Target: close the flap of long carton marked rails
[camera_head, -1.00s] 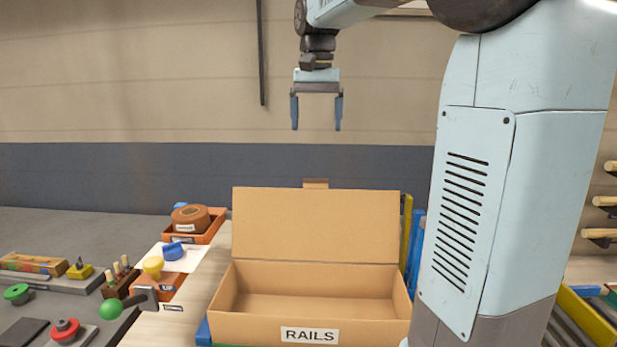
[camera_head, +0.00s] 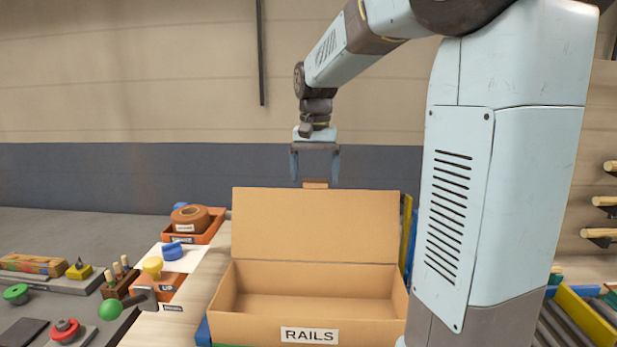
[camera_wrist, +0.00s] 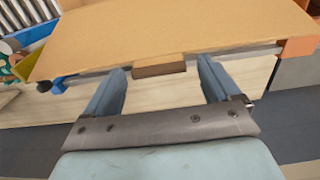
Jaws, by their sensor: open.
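The long carton marked RAILS (camera_head: 309,334) stands on the bench in the head view, and its inside looks empty. Its flap (camera_head: 315,226) stands raised at the back edge, with a small tab (camera_head: 316,184) at the middle of its top edge. My gripper (camera_head: 315,184) is open, pointing down at the flap's top edge, with a finger on each side of the tab in the picture. The wrist view shows the flap (camera_wrist: 180,40) and the tab (camera_wrist: 159,66) just beyond my open fingers (camera_wrist: 163,80). I cannot tell whether the fingers touch the tab.
An orange tray (camera_head: 207,232) with a brown roll (camera_head: 190,217) stands left of the carton. A yellow knob (camera_head: 153,266), a blue knob (camera_head: 173,251) and a wooden tool block (camera_head: 121,283) are farther left. Yellow and blue upright pieces stand close by the carton's right side.

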